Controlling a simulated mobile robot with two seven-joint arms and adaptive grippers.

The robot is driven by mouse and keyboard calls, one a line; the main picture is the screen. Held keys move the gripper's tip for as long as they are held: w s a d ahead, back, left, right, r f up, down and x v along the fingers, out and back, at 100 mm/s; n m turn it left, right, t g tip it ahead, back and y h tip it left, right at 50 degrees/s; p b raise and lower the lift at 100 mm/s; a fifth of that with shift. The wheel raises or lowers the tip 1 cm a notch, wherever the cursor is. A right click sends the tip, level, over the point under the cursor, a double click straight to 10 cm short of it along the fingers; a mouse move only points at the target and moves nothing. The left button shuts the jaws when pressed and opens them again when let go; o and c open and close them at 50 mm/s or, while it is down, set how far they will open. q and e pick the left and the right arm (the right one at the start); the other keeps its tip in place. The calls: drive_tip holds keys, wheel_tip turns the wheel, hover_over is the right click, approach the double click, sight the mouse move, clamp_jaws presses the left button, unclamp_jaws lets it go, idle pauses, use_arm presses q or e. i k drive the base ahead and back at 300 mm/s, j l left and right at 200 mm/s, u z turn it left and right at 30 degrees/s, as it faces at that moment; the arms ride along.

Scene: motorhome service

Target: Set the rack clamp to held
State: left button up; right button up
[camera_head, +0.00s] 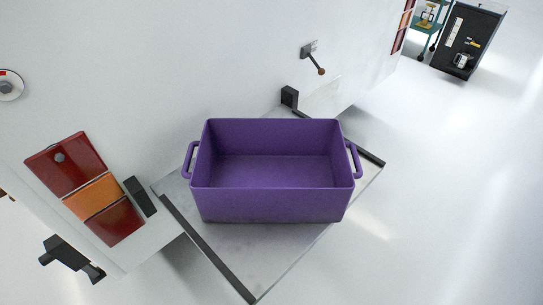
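A small lever sits on the white vehicle wall at the upper middle. It has a grey bracket (309,47), a dark arm slanting down to the right and a brown knob (321,71). It may be the rack clamp; no label is readable. Below it, a grey rack platform (245,262) with dark edge rails (205,247) stands out from the wall. An open, empty purple crate (272,207) with two side handles rests on it. Neither gripper can be made out in this view.
Two black blocks (290,97) (140,196) flank the rack at the wall. A red and orange lamp panel (92,190) and a black fitting (72,257) are at left. A dark cabinet (468,40) and a teal cart (427,28) stand far right. The right floor is clear.

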sight(321, 71)
drive_tip(key=u, duration=0.4)
drive_tip(key=i+l+u, duration=0.2)
drive_tip(key=l+u, duration=0.3)
drive_tip(key=i+l+u, duration=0.1)
drive_tip(key=l+u, duration=0.4)
drive_tip(key=l, duration=0.2)
drive_tip(key=l+u, duration=0.45)
drive_tip(key=l, duration=0.9)
drive_tip(key=k+l+u, duration=0.1)
drive_tip(key=l, duration=0.6)
drive_tip(key=k+l, duration=0.1)
drive_tip(key=l, duration=0.6)
